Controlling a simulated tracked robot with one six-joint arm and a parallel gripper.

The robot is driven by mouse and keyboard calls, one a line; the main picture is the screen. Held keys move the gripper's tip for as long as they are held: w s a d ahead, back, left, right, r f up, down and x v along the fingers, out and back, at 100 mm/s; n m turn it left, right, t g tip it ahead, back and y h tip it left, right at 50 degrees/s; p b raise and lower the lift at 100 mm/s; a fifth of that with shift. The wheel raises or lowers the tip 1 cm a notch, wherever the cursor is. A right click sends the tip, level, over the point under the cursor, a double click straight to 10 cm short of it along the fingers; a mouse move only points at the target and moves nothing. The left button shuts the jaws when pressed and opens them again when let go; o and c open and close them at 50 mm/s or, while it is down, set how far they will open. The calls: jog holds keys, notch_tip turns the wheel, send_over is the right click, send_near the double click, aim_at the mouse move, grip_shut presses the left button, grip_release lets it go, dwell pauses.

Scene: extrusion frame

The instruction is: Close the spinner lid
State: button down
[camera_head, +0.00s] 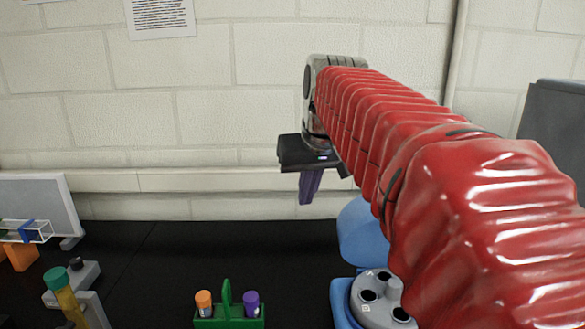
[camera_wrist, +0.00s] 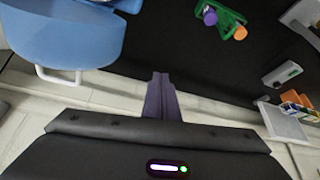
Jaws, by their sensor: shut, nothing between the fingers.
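The spinner is the blue machine with a grey rotor (camera_head: 376,300) with dark round holes, at the bottom of the head view, partly hidden by my arm. Its blue lid (camera_head: 362,235) stands raised behind the rotor, so the spinner is open. In the wrist view the lid (camera_wrist: 60,35) fills the upper left, with a white handle (camera_wrist: 75,76) along its edge. My gripper (camera_head: 308,188) hangs above and to the left of the lid in the head view, apart from it. Its purple fingers (camera_wrist: 160,90) are together and empty.
A green rack (camera_head: 229,312) with an orange-capped and a purple-capped tube stands left of the spinner. A yellow tube with a green cap (camera_head: 60,285) and a white board (camera_head: 45,200) are at the far left.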

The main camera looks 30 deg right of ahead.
jog(key=w+d+r+m, duration=0.1)
jog(key=d+r, duration=0.3)
jog(key=d, duration=0.7)
jog(key=w+d+r+m+h, duration=0.1)
jog(key=d+r, duration=0.2)
jog(key=d, duration=0.8)
jog(key=shift+d+r+m+g, duration=0.2)
jog(key=shift+r+m+g, duration=0.1)
jog(key=shift+r, duration=0.1)
notch_tip(320, 180, down, 10)
jog(key=shift+w+r, duration=0.25)
